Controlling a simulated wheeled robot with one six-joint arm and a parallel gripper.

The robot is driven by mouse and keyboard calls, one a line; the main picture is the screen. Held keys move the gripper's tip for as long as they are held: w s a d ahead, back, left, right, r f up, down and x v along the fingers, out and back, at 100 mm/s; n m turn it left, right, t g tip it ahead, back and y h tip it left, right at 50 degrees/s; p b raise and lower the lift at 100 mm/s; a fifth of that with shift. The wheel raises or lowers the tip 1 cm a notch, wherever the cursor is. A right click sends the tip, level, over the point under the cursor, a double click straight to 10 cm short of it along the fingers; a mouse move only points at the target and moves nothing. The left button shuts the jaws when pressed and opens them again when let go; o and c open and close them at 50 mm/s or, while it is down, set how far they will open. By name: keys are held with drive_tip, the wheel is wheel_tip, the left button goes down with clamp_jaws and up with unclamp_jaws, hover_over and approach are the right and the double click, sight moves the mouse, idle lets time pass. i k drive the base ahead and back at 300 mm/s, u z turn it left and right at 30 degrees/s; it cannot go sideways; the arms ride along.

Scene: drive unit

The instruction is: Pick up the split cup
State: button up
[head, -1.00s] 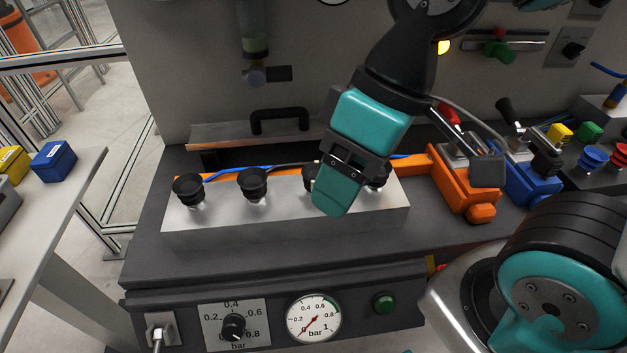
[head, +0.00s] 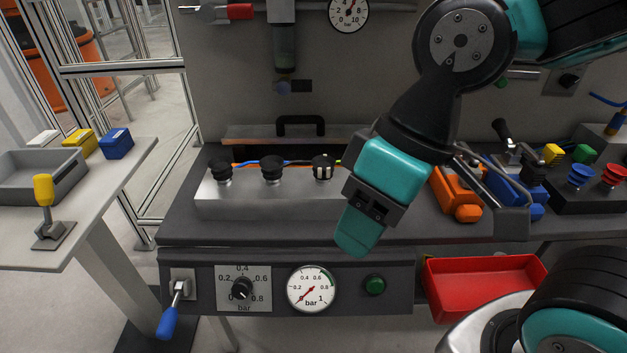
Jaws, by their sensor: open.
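Black suction cups stand in a row on a light grey block (head: 265,205). The third cup from the left (head: 323,168) shows pale vertical stripes in its black side, which look like splits. The first cup (head: 221,172) and second cup (head: 272,170) look whole. My gripper (head: 357,237) is open, seen nearly side-on, pointing down in front of the block's right end. It is right of the striped cup and hides the block's right end, where the fourth cup stood in the earlier view. No cup shows in the jaws.
An orange clamp (head: 458,195) and a blue one (head: 515,190) lie right of the block. A red tray (head: 480,285) hangs at the front right. A black handle (head: 300,125) is behind the cups. A side table (head: 100,205) stands left.

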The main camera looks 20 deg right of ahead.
sight(323, 166)
drive_tip(key=u, duration=1.1)
drive_tip(key=i, duration=0.85)
drive_tip(key=z, duration=2.15)
